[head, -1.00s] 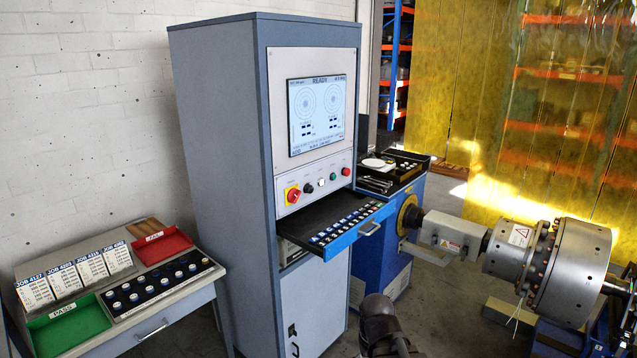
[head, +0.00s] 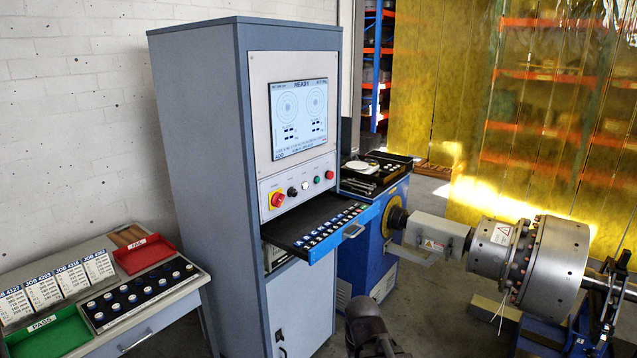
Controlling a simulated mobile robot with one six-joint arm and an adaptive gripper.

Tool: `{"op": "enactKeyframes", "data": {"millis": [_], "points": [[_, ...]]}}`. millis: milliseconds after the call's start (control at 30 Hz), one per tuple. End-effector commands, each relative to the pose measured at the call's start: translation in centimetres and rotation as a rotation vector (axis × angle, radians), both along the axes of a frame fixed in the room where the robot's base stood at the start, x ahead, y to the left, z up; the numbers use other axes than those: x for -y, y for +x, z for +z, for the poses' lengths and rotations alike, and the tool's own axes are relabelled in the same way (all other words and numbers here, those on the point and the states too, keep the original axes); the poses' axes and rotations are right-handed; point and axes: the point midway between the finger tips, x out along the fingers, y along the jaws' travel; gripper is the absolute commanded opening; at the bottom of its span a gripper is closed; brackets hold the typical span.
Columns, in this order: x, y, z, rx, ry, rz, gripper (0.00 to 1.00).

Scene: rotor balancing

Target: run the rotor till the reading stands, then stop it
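The steel rotor (head: 555,268) sits at the right on the balancing machine, coupled to its drive shaft (head: 436,232). No blur of turning shows on it. The control cabinet (head: 195,170) stands in the middle. Its screen (head: 298,118) reads "READY" above two round dials; the smaller figures are too small to read. A dark part of my arm (head: 368,328) shows at the bottom; my gripper's fingers cannot be made out.
An open drawer (head: 352,231) of small weights juts out below the panel. At the left a bench carries job cards (head: 58,285), a green PASS tray (head: 52,335), a red FAIL tray (head: 143,254) and a rack of weights (head: 140,298). A yellow curtain (head: 440,90) hangs behind.

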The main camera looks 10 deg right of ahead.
Motion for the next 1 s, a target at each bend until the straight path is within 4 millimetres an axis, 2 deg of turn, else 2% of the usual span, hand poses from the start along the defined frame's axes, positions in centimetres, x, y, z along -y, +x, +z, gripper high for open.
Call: {"op": "enactKeyframes", "data": {"millis": [167,433,1000], "points": [[0.00,0.00,0.00,0.000,0.000,0.000,0.81],[0.00,0.00,0.00,0.000,0.000,0.000,0.00],[0.00,0.00,0.00,0.000,0.000,0.000,0.00]]}}
